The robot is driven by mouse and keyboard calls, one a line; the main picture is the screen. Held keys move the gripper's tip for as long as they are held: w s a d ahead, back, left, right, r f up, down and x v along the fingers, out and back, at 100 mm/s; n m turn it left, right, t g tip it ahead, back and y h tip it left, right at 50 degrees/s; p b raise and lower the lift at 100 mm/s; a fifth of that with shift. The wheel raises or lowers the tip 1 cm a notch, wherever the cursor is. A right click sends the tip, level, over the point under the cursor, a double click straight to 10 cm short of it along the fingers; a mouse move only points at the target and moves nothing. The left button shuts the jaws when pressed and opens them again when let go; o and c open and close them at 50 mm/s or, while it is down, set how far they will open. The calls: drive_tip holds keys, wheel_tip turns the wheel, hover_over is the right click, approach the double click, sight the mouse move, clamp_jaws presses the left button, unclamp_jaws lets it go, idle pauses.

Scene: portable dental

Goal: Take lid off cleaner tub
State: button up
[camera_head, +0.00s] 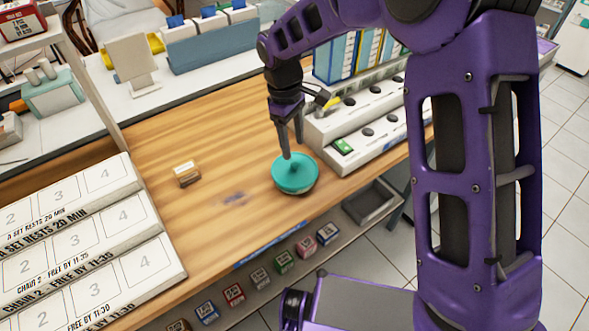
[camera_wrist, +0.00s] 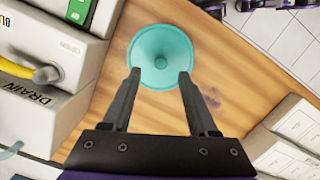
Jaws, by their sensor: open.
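The cleaner tub (camera_head: 296,192) stands on the wooden table near its front edge, with its teal round lid (camera_head: 294,176) on top. Whether the fingers touch the lid cannot be told. The tub's body is mostly hidden under the lid.
A white stepped unit with dark knobs (camera_head: 362,118) stands close to the tub's right. A small cream block (camera_head: 186,174) lies to the left. White numbered steps (camera_head: 95,235) fill the lower left. Several small coloured boxes (camera_head: 234,293) line the shelf below. The table's middle is clear.

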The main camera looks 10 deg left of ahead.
sight(295, 163)
wheel_tip(295, 163, down, 6)
drive_tip(key=shift+s+d+r, duration=0.1)
drive_tip(key=shift+s+d, duration=0.05)
idle(0.3)
clamp_jaws()
idle(0.4)
